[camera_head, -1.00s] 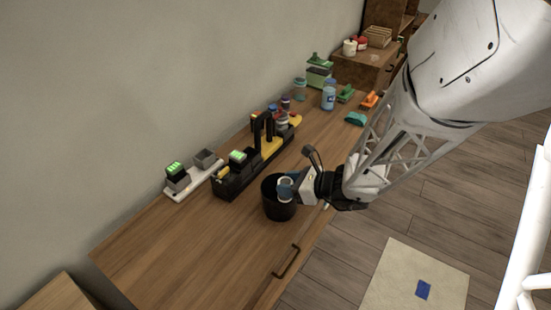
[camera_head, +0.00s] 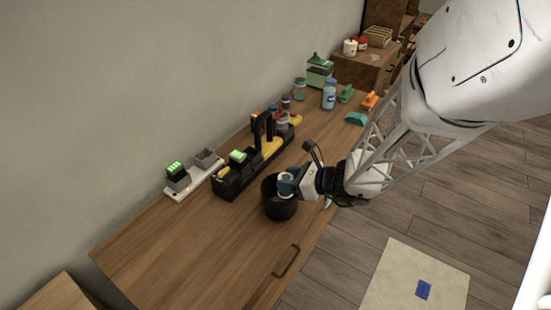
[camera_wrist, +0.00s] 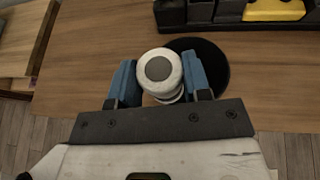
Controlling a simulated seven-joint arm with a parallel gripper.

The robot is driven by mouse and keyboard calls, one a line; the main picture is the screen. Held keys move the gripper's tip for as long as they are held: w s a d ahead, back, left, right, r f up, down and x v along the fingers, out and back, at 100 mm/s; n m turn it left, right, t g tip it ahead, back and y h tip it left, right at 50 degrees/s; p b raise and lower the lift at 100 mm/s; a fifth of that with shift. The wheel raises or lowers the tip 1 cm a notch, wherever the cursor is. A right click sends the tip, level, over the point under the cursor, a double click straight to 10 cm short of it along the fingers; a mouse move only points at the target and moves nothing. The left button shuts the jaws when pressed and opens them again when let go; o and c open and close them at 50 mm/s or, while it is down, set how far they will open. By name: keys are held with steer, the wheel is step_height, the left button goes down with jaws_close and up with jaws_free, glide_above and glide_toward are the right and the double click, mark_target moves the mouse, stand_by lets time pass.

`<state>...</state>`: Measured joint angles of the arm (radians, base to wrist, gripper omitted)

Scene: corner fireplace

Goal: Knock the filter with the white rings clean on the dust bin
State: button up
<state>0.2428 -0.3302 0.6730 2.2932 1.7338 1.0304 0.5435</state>
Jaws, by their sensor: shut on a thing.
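The filter with white rings (camera_wrist: 160,69) is between the two blue fingers of my gripper (camera_wrist: 163,85) in the wrist view. My gripper is shut on it. In the head view the filter (camera_head: 285,188) shows as a small white piece at my gripper (camera_head: 290,183), over the near rim of the dust bin. The dust bin (camera_head: 279,208) is a black round tub on the wooden cabinet top. In the wrist view the bin (camera_wrist: 212,68) is behind and right of the filter, partly hidden by the right finger. I cannot tell whether filter and rim touch.
A black and yellow tool caddy (camera_head: 236,184) stands behind the bin. A white charger base (camera_head: 180,193) is left of it. A blue bottle (camera_head: 328,95) and a teal brush (camera_head: 356,119) are farther back. The cabinet top (camera_head: 190,255) is clear at front left.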

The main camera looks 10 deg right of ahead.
step_height(320, 180, down, 2)
steer(key=shift+f, duration=0.15)
steer(key=shift+c, duration=0.4)
steer(key=shift+r, duration=1.25)
steer(key=shift+f, duration=1.3)
steer(key=shift+c, duration=0.4)
steer(key=shift+r, duration=1.35)
steer(key=shift+r, duration=0.15)
